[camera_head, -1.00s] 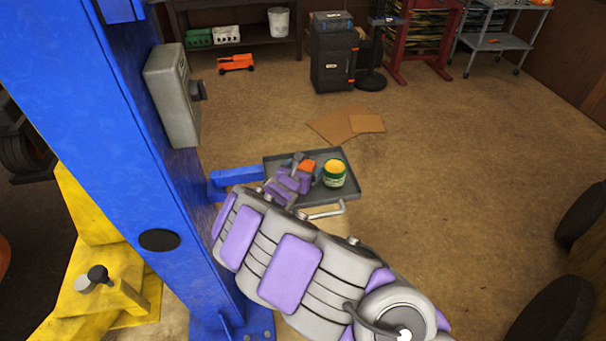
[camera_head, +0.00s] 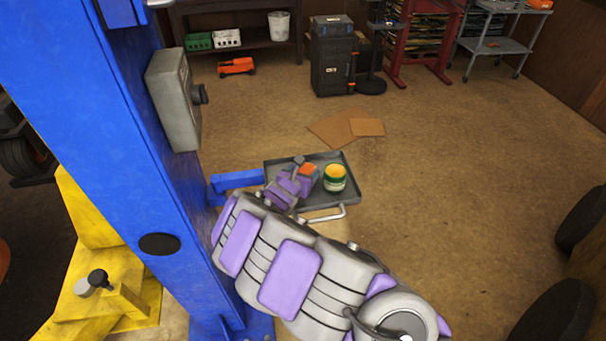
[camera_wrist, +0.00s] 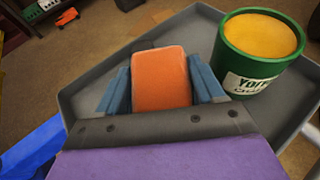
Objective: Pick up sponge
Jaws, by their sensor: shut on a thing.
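An orange sponge (camera_wrist: 161,78) is between the two blue-grey fingers of my gripper (camera_wrist: 162,88) in the wrist view, with a finger against each side. My gripper is shut on it. In the head view the sponge (camera_head: 309,170) shows as a small orange patch at the end of my purple and grey arm, and my gripper (camera_head: 303,172) is over the grey tray (camera_head: 345,194). The wrist view shows the tray (camera_wrist: 85,98) below the sponge. I cannot tell whether the sponge touches the tray.
A green tub with yellow contents (camera_head: 335,178) stands on the tray, right of the sponge. A blue post (camera_head: 130,150) with a grey box (camera_head: 175,100) rises at left. Flat cardboard (camera_head: 345,130) lies beyond the tray.

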